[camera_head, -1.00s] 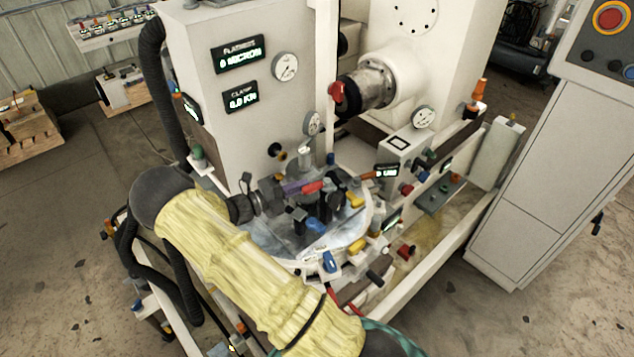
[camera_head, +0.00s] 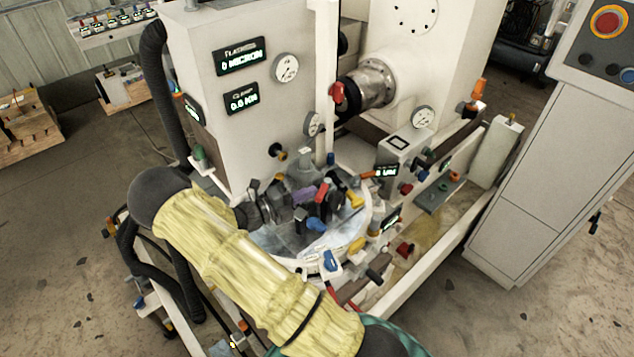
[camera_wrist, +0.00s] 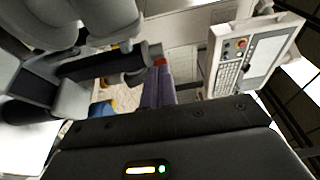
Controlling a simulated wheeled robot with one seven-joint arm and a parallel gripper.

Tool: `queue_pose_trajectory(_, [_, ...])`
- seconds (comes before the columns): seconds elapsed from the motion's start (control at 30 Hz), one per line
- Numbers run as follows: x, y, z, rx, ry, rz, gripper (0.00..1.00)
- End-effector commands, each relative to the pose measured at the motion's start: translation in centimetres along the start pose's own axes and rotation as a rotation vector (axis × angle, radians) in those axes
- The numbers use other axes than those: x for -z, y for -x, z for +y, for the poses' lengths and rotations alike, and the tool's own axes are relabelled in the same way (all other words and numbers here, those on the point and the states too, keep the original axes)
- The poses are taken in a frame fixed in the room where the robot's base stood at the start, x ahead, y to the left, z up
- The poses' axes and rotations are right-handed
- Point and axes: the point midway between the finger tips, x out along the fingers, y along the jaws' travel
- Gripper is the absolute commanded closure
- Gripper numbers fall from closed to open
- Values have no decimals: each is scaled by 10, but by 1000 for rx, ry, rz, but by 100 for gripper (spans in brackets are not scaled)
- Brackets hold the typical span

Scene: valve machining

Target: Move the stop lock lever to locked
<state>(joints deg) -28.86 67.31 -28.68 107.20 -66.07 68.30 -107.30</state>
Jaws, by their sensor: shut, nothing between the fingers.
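My gripper (camera_head: 308,194) is over the round work table (camera_head: 352,222) in the head view, with its purple fingers shut and empty. In the wrist view the purple fingers (camera_wrist: 158,88) lie side by side. A red-handled lever (camera_head: 322,192) stands tilted right at the fingertips. Its red end (camera_wrist: 160,62) shows just beyond them in the wrist view. I cannot tell if they touch. No readable label shows which handle is the stop lock lever, and its base is hidden among dark fixtures.
Blue (camera_head: 316,225) and yellow (camera_head: 355,199) handles crowd the table close to my gripper. The tall white machine column (camera_head: 235,120) stands behind it. A grey control cabinet (camera_head: 540,170) is at the right, with open floor before it.

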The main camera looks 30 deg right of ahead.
Motion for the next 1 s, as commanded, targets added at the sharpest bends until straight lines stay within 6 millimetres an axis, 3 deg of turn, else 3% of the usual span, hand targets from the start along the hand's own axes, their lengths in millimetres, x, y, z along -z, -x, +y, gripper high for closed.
queue_pose_trajectory(1.0, [-11, 0, 0, 1, 0, 0, 100])
